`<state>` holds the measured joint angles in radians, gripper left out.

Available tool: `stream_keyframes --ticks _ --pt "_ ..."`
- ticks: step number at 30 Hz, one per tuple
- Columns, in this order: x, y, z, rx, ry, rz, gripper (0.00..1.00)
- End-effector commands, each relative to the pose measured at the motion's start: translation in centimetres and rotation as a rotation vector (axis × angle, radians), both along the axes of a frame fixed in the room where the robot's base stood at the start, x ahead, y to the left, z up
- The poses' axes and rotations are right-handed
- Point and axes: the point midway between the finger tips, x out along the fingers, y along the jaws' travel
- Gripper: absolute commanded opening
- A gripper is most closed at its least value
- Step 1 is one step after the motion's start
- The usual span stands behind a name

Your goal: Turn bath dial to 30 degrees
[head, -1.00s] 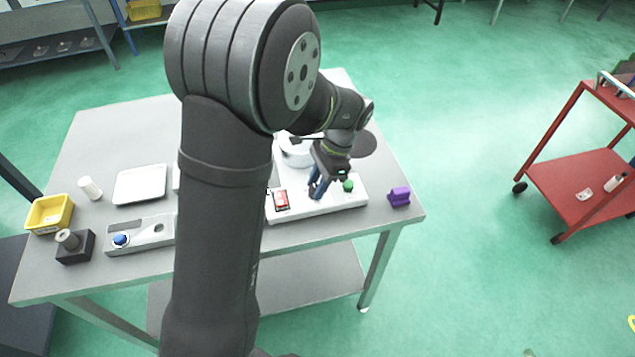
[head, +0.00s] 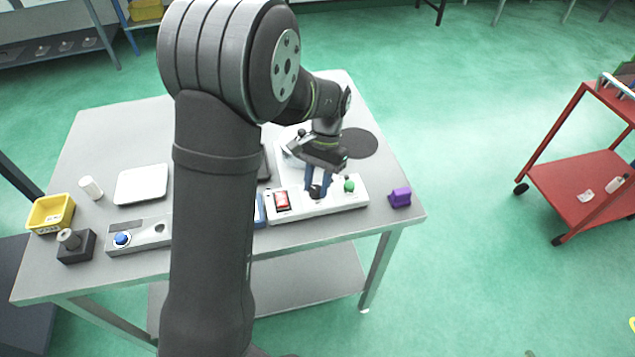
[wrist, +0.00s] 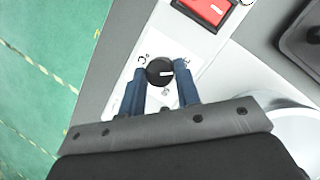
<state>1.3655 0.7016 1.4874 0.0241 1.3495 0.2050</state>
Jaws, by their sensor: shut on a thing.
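The bath dial (wrist: 160,71) is a round black knob with a white pointer line, set on a pale label plate with printed marks. In the head view the dial (head: 316,192) sits on the white control panel (head: 345,205), between a red switch and a green button. My gripper (wrist: 160,80) has its blue fingers on either side of the dial and is shut on it. In the head view my gripper (head: 317,188) reaches down to the panel from above. In the wrist view the pointer line points towards the right finger.
The red switch (head: 282,200) is left of the dial, the green button (head: 349,186) right of it. A purple block (head: 400,197) lies near the table's right edge. A dark round disc (head: 359,143) is behind. A white tray (head: 141,185) and yellow bin (head: 50,213) are at left.

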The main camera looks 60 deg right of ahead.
Motion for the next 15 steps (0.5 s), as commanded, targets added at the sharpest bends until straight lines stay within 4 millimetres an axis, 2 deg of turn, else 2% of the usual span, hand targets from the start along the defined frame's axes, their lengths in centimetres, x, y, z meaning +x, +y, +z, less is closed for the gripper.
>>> stream_keyframes --ticks 6,15 --pt "0.11 -0.03 0.06 -0.002 0.000 0.123 0.07" --pt "0.14 -0.01 0.05 -0.002 0.000 0.201 0.07"
